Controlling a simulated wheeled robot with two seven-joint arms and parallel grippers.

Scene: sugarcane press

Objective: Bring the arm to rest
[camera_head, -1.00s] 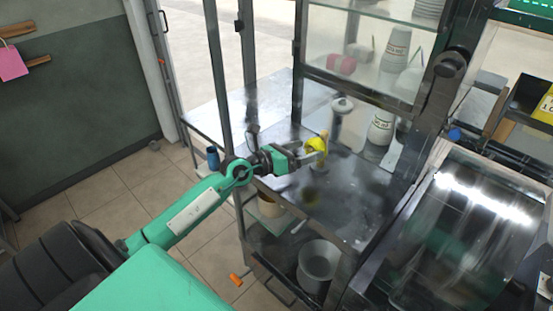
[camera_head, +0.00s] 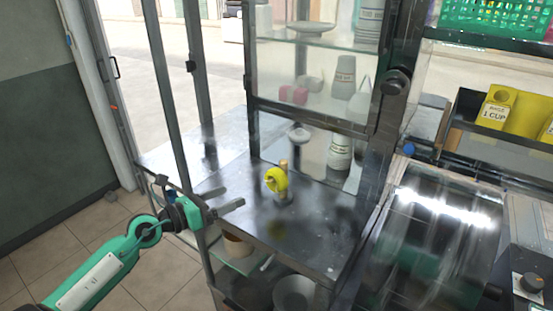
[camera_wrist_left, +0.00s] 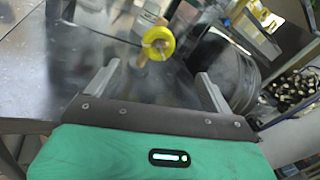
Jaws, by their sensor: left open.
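My left gripper (camera_head: 233,203) is open and empty in the head view, at the left front edge of the dark metal counter (camera_head: 318,225). Its two fingers (camera_wrist_left: 160,90) show spread apart in the left wrist view, with nothing between their tips. The ring also shows beyond the fingers in the left wrist view (camera_wrist_left: 159,43). My right gripper is in neither view.
A post of the metal frame (camera_head: 167,95) stands close behind my left gripper. Glass shelves with cups (camera_head: 342,150) are at the back. A large shiny metal machine (camera_head: 430,240) is at the right. A bowl (camera_head: 294,292) is on the lower shelf. Tiled floor is free at the left.

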